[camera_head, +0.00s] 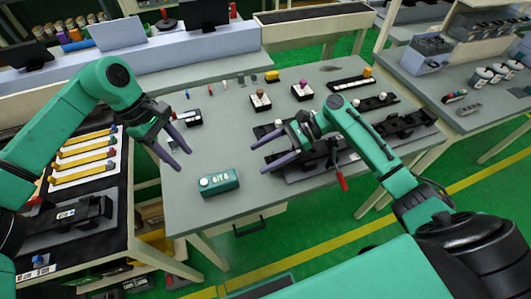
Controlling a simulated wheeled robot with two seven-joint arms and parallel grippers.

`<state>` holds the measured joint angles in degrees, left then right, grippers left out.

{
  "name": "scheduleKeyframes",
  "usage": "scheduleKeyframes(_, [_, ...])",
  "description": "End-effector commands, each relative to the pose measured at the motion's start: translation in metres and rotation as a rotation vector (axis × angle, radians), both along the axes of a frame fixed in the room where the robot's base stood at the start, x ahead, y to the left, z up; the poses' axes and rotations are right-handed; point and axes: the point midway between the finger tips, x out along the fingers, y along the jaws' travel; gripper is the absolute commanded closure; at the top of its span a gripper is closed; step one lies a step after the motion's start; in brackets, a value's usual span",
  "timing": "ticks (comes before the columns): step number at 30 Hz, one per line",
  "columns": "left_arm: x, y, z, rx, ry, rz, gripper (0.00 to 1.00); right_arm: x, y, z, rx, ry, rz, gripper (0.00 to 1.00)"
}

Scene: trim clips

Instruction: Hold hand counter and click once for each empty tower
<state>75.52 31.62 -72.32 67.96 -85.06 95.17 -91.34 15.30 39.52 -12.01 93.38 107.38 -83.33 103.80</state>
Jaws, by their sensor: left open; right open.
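The hand counter (226,183) is a green box with a white button and a small display on top. It sits on the grey table near its front edge. I cannot read the display surely. My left gripper (184,158) is open and empty, above the table to the upper left of the counter. My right gripper (259,158) is open and empty, to the upper right of the counter. Neither touches the counter. Small dark blocks with coloured tops stand further back, one pink-topped (302,91) and one brown-topped (260,100). I cannot tell which things are the towers.
A dark fixture with a red-handled clamp (341,180) stands under and beside my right arm. A black strip (344,84) with light pieces lies at the back. A side table at left holds a tray of yellow-handled tools (83,163). The table (195,215) is clear around the counter.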

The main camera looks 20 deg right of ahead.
Motion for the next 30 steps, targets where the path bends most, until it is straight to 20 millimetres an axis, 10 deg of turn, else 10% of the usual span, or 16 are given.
scheduleKeyframes(18, [0.000, 0.000, 0.000, 0.000, 0.000, 0.000, 0.50, 0.000, 0.118, -0.048, 0.003, 0.000, 0.001, 0.10])
scheduleKeyframes(30, [0.000, 0.000, 0.000, 0.000, 0.000, 0.000, 0.50, 0.000, 0.133, -0.055, 0.000, 0.000, 0.000, 0.10])
